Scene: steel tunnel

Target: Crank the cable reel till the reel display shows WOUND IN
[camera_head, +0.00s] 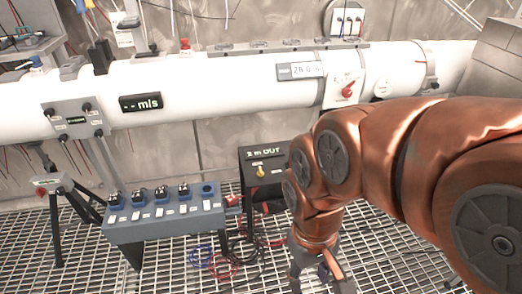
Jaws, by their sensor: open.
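The cable reel appears to be the dark box (248,180) on the floor grating, just left of my arm. Its display (265,152) reads what looks like "2 m OUT". A small yellow knob or lever (260,172) sits on its face below the display. I cannot make out a crank handle; my arm hides the right side of the box. My gripper (322,280) points down at the bottom edge of the picture, in front of and to the right of the box. Its jaws are open, and their tips are partly cut off.
A blue-grey bench (170,220) with several sockets stands left of the reel. Loose red, blue and black cables (228,262) lie on the grating. A white pipe (220,85) with a "m/s" display (140,102) crosses behind. A small tripod stand (58,200) is at far left.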

